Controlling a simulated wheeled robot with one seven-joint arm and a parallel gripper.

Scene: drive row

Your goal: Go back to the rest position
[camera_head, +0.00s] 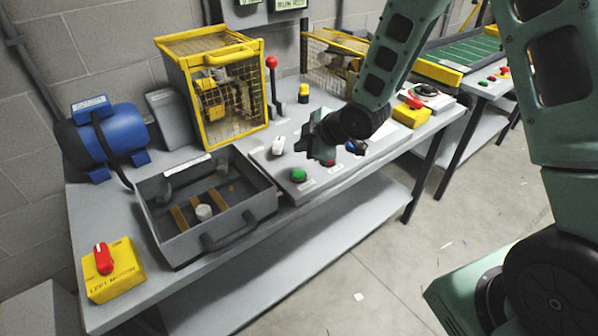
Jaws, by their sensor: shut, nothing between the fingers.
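My gripper (318,142) is at the end of my green arm, above the right part of the grey control panel (330,172) on the workbench. It is shut and nothing shows between its fingers. A green button (298,175) lies to the left of it and below. A red button sits close behind or under my gripper and is mostly hidden by it. A white switch (279,145) stands just left of my gripper. I cannot tell whether the gripper touches the panel.
A grey tray (240,222), a yellow box with a red knob (104,259), a blue motor (112,136), and a yellow mesh cage (215,85) stand left. A red-topped lever (272,63) rises behind. A yellow box (411,114) stands right. The floor in front (400,260) is mostly clear.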

